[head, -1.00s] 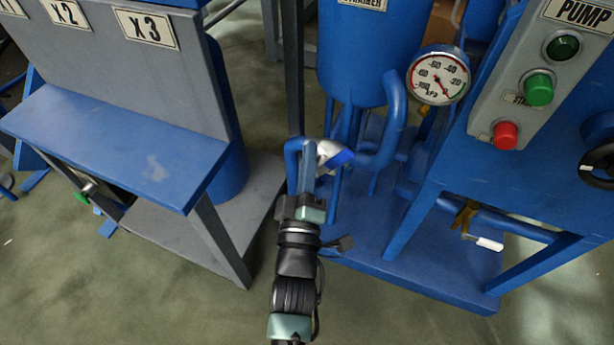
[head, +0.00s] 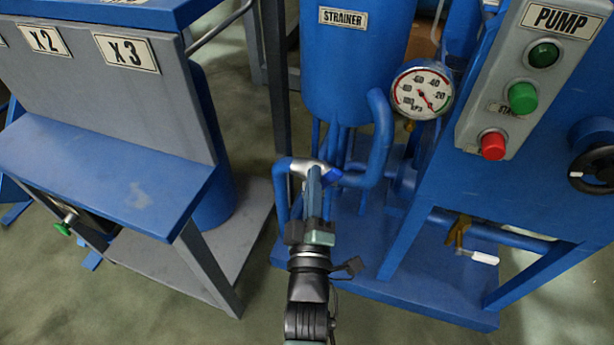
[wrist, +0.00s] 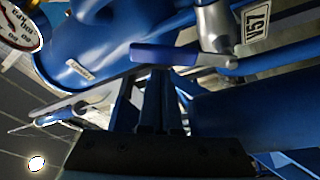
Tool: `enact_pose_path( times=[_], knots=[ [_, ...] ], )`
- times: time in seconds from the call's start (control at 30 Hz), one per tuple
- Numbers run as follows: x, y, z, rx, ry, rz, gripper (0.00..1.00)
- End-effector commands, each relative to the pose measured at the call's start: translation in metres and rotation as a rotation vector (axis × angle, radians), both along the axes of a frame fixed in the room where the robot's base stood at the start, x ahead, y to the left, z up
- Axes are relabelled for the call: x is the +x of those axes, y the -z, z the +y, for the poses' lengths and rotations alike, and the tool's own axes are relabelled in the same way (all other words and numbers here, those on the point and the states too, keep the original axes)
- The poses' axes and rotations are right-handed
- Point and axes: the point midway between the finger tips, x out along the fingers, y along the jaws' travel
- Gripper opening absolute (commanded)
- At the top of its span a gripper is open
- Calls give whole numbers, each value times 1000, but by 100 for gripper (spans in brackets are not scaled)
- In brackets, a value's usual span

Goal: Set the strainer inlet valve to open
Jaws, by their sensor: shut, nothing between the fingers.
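The strainer inlet valve (head: 303,166) is a silver body on a blue pipe below the strainer (head: 356,70). Its blue lever end (head: 334,178) shows just right of my gripper (head: 314,180), whose fingers are together and overlap the valve in the head view. In the wrist view the silver valve body (wrist: 212,28) stands beside a V57 tag (wrist: 256,22). Its blue-sleeved lever (wrist: 165,55) runs left across the picture, just beyond the tips of my shut gripper (wrist: 160,80). I cannot tell whether they touch. My gripper hides part of the valve in the head view.
A pressure gauge (head: 422,92) and a pump panel (head: 530,75) with green and red buttons stand right. A white-handled valve (head: 478,256) is low on the right frame. A blue bench (head: 110,175) stands left. Blue pipes surround the valve closely.

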Motion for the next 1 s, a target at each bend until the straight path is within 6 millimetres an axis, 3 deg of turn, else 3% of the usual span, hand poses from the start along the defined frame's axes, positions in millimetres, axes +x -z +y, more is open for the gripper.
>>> enact_pose_path(
  times=[1.0],
  knots=[
    [-3, 5, -9, 64, 1, -20, 0]
  ],
)
